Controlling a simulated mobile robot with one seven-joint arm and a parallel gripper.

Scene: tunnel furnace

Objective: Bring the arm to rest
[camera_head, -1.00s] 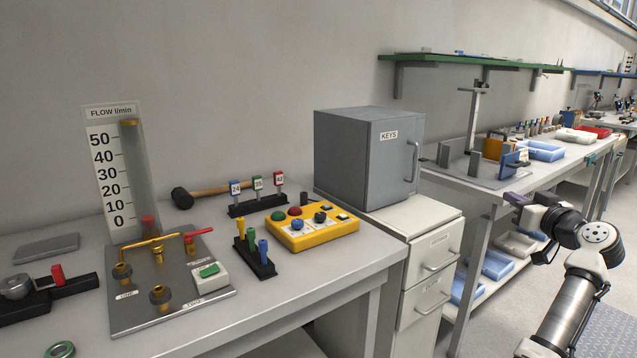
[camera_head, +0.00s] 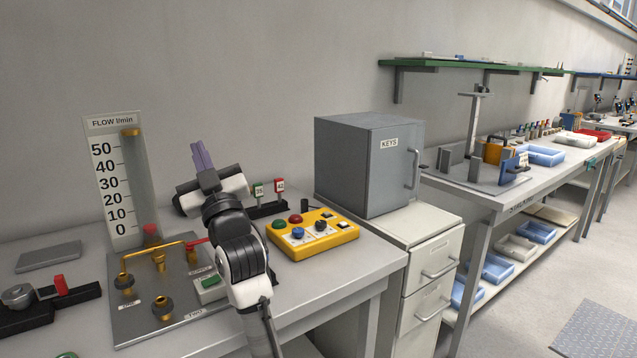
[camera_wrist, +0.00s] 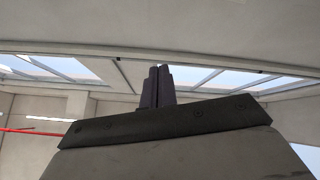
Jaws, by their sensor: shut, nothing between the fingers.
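My gripper (camera_head: 199,150) points upward in the head view, above the bench and in front of the wall, to the right of the flow gauge. Its dark fingers are together with nothing between them. They also show in the wrist view (camera_wrist: 158,84), pointing up toward the ceiling and roof windows. My arm rises from the bottom of the head view, in front of the bench. It hides part of the tag rack and the key-like pegs near it.
The flow panel (camera_head: 150,330) with brass valves is left of my arm. A yellow button box (camera_head: 335,238) is close to its right. A grey KEYS cabinet (camera_head: 350,165) stands on white drawers (camera_head: 437,260).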

